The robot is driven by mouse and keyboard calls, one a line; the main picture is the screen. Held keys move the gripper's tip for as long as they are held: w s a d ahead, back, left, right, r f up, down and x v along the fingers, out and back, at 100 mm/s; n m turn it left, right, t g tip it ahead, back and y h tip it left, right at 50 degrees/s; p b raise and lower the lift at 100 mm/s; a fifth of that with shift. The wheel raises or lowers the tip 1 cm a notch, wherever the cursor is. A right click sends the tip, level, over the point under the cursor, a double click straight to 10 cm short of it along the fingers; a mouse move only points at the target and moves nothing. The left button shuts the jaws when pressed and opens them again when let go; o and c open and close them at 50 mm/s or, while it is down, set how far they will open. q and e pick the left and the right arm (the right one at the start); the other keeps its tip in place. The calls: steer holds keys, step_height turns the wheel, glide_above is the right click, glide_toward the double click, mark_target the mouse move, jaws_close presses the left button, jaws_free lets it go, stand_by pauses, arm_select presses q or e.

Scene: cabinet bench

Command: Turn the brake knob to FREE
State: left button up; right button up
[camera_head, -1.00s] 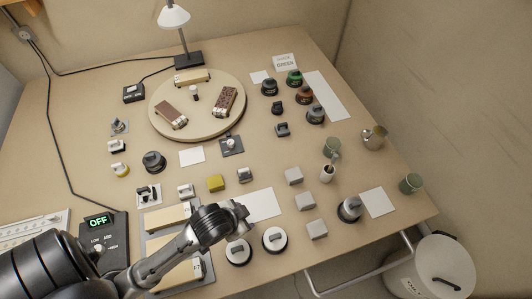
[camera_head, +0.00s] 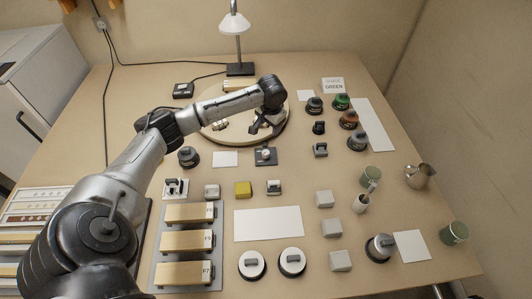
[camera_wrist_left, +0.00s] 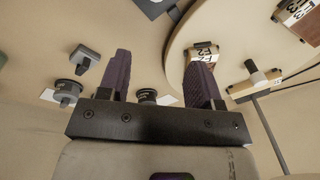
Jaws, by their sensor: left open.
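A small dark square plate with a pale knob (camera_head: 265,155) sits on the bench just in front of the round turntable (camera_head: 213,135); it may be the brake knob, but I cannot read any FREE marking. My left gripper (camera_head: 262,126) is over the right part of the turntable, behind that plate, and hides part of the turntable and its blocks. In the left wrist view its two dark fingers (camera_wrist_left: 160,78) are apart with nothing held between them. A dark plate edge (camera_wrist_left: 153,6) shows at the top there, cut off. My right gripper is not in view.
Several dark round knobs, one with a green top (camera_head: 341,102), stand right of the turntable. A lamp (camera_head: 238,68) stands behind it. A grey tray of wooden blocks (camera_head: 160,255), white-topped knobs (camera_head: 252,265) and a metal jug (camera_head: 419,176) are nearer the front. A white sheet (camera_head: 270,224) lies bare.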

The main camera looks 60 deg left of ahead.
mark_target(266, 152)
arm_select(q)
steer(key=f+b, duration=0.1)
steer(key=f, duration=0.4)
steer(key=f+n+h+b, duration=0.1)
steer(key=f+b, duration=0.1)
steer(key=f, duration=0.3)
steer(key=s+f+n+b, duration=0.1)
steer(key=f, duration=0.4)
steer(key=shift+s+a+g, duration=0.1)
steer(key=shift+a+g, duration=0.2)
